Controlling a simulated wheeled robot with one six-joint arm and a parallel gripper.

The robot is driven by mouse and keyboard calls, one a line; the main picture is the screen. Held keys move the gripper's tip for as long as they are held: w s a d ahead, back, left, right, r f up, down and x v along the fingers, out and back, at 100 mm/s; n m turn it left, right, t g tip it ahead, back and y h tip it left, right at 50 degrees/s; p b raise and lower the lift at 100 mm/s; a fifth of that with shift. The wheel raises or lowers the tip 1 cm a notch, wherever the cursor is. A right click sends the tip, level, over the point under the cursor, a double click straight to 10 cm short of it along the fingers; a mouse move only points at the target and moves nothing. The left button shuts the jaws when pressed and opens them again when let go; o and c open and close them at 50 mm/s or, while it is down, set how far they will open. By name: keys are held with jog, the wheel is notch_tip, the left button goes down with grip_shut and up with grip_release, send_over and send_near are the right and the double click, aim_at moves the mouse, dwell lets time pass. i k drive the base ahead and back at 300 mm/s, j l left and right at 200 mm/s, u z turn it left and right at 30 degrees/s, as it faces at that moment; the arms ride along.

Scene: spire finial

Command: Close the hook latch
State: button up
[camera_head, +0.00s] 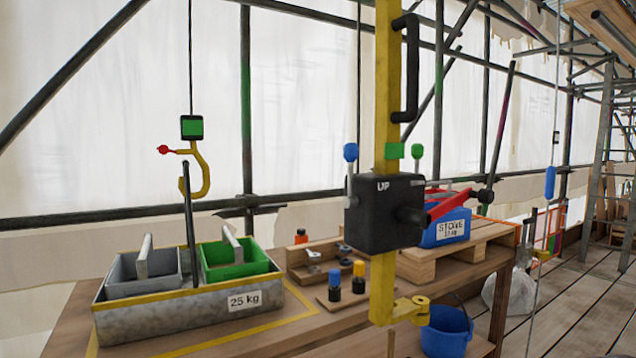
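A yellow hook (208,172) hangs under a black block with a green face (192,127) on a thin cable at the left. Its mouth faces left. The latch (177,151), a short red bar with a round red knob, sticks out to the left from the upper hook, away from the hook tip, so the mouth is open. A dark upright bar (191,230) rises from the grey metal carrier marked 25 kg (170,318) and its top overlaps the mouth; I cannot tell whether it sits inside the hook. My gripper is not in view.
A yellow post (386,90) carries a black box marked UP (380,215) with a red lever beside it. The carrier holds a grey bin and a green bin (235,258) on a wooden bench. A blue bucket (446,330) stands lower right. Floorboards lie open at right.

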aim_at(164, 149)
jog(key=j+u, duration=0.2)
jog(key=u, duration=0.75)
